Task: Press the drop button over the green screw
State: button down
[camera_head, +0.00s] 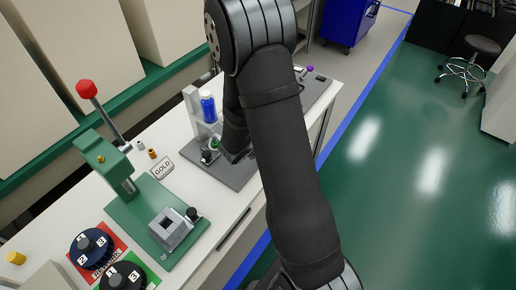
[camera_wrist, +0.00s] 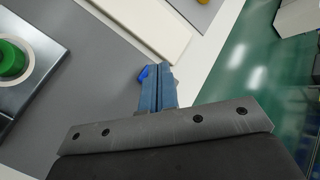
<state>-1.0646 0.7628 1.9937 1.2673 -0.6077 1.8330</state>
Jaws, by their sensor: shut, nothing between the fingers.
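A small green round part (camera_head: 214,143), which may be the green screw, sits at the foot of a grey stand (camera_head: 192,106) holding a blue bottle (camera_head: 208,108). In the wrist view a green round part (camera_wrist: 12,58) in a pale ring lies at the left edge, on a shiny metal block. I cannot make out a drop button. My gripper (camera_wrist: 158,90) shows blue fingers, shut and empty, over a grey plate and right of the green part. In the head view my gripper (camera_head: 238,152) is low beside the stand, partly hidden by my arm.
Two numbered dials (camera_head: 92,248) lie in front. A black knob (camera_head: 206,157) is close to my gripper.

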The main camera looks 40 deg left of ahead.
jog(key=shift+f, duration=0.15)
jog(key=shift+f, duration=0.3)
jog(key=shift+f, duration=0.4)
dwell(0.6)
jog(key=shift+r, duration=0.85)
jog(key=shift+r, duration=2.5)
dwell(0.7)
